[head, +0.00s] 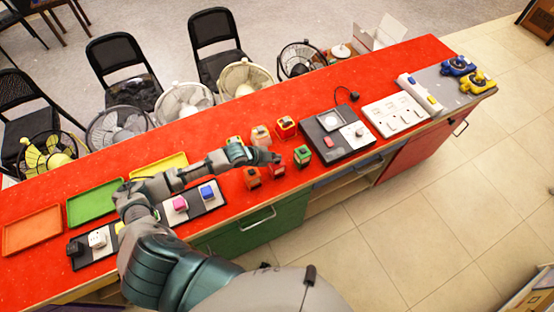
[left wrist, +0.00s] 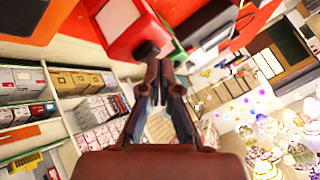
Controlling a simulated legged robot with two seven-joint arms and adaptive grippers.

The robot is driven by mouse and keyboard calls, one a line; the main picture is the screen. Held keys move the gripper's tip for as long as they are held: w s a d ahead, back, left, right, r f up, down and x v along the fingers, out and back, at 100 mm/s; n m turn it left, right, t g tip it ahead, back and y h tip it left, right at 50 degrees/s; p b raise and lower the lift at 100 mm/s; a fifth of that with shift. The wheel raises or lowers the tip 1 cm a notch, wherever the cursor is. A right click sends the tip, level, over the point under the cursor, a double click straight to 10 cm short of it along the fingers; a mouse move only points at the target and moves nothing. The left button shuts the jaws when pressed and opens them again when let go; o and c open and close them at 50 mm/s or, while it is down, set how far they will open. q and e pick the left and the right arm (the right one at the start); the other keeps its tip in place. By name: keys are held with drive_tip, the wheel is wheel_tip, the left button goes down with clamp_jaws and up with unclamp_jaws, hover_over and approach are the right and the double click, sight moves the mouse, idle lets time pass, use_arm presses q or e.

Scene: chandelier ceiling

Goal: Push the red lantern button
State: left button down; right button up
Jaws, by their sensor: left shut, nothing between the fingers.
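Several small box lanterns stand in a cluster on the red counter. A red lantern (head: 285,127) is at the back of the cluster, and a green one (head: 302,156) is at the right. An orange-red one (head: 252,177) and another red one (head: 276,170) are at the front edge. My left gripper (head: 274,158) is shut and empty over the cluster. In the left wrist view, the gripper's closed tips (left wrist: 156,72) are close to a dark button on a red lantern (left wrist: 122,28) with a pale panel. I cannot tell whether they touch. My right gripper is not in view.
A black board (head: 338,145) with a white switch lies right of the lanterns. White switch strips (head: 394,113) are beyond it. Pink and blue buttons sit on a strip (head: 205,206) under my left arm. Coloured trays (head: 32,230) and fans line the counter's left and back.

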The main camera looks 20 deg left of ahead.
use_arm(q)
drive_tip(key=shift+f, duration=0.25)
idle(0.4)
drive_tip(key=shift+r, duration=0.1)
drive_tip(key=shift+r+p, duration=0.6)
drive_tip(key=shift+p, duration=0.1)
wheel_tip(320, 180, up, 4)
drive_tip(key=p, duration=0.4)
drive_tip(key=shift+r, duration=1)
